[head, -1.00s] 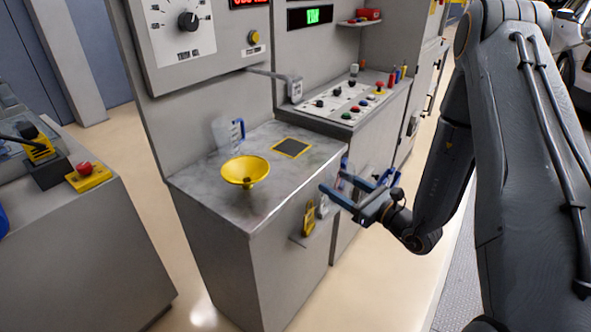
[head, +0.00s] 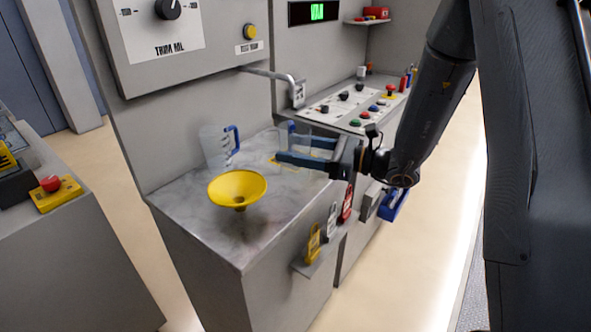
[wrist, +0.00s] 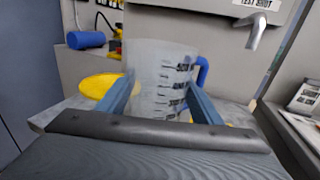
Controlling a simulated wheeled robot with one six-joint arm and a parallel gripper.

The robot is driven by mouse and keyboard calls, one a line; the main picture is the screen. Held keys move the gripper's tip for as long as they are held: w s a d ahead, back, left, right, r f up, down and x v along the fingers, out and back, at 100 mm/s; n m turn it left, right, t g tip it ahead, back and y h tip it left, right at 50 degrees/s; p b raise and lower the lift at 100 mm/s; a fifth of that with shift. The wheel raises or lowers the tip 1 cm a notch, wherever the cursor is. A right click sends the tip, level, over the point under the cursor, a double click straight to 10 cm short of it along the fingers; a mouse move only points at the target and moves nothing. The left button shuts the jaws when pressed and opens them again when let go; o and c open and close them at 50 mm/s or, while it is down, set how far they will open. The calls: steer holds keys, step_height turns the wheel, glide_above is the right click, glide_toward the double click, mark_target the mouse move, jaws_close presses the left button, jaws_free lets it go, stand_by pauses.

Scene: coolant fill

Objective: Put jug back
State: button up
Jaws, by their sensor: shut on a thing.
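In the wrist view the clear jug (wrist: 158,75) fills the space between the two blue fingers and looks upright, with dark scale marks.
A yellow funnel (head: 238,187) sits at the counter's front left. A spout (head: 275,75) juts from the wall above the counter. A button panel (head: 350,105) is behind my gripper. Padlock-like tags (head: 313,243) hang on the front. A yellow-edged square patch is partly covered by my gripper.

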mark_target(295, 168)
steer(key=shift+f+p, duration=0.3)
steer(key=shift+f, duration=2.35)
steer(key=shift+f, duration=0.1)
steer(key=o, duration=1.5)
steer(key=shift+c, duration=0.2)
